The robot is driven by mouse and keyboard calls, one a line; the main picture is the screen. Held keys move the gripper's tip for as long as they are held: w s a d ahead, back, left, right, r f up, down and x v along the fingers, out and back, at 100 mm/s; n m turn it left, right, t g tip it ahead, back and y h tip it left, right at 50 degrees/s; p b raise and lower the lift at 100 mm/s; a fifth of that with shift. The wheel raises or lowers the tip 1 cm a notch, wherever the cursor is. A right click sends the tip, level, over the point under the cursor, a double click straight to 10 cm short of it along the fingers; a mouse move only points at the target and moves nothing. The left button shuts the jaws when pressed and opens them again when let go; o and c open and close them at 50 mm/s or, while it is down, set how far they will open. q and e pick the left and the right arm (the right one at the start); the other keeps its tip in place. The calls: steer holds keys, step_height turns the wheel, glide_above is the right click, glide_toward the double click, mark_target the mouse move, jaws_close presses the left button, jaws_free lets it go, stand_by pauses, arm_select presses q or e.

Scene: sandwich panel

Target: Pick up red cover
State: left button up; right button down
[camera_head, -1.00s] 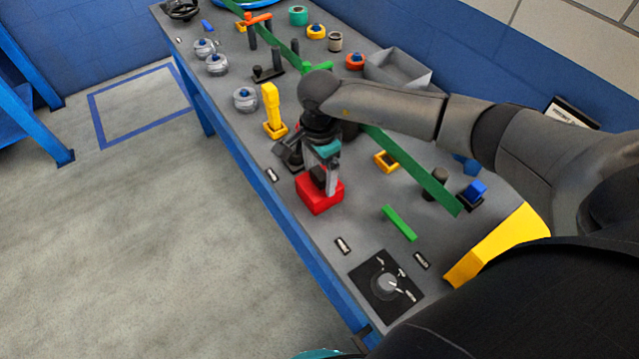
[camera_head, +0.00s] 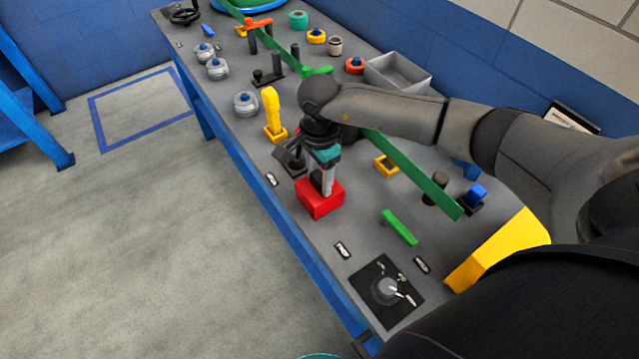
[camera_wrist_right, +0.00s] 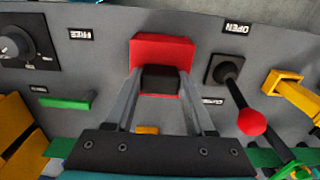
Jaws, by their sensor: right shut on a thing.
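The red cover (camera_head: 318,205) is a box-like red piece on the grey panel, near the panel's front edge. It also shows in the right wrist view (camera_wrist_right: 162,50), with a dark block between the fingers in front of it. My right gripper (camera_head: 322,188) reaches down onto the red cover from above, its fingers on either side. I cannot tell whether the cover is lifted off the panel. My left gripper is not in view.
A yellow handle (camera_head: 271,108) and a black lever base (camera_head: 289,160) stand close beside the cover. A lever with a red ball (camera_wrist_right: 251,122) is near the fingers. A green bar (camera_head: 399,227) and a dial (camera_head: 386,290) lie to the right. A grey bin (camera_head: 398,74) stands at the back.

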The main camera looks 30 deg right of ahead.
steer(key=shift+r, duration=0.1)
step_height(320, 180, up, 20)
stand_by(0.4)
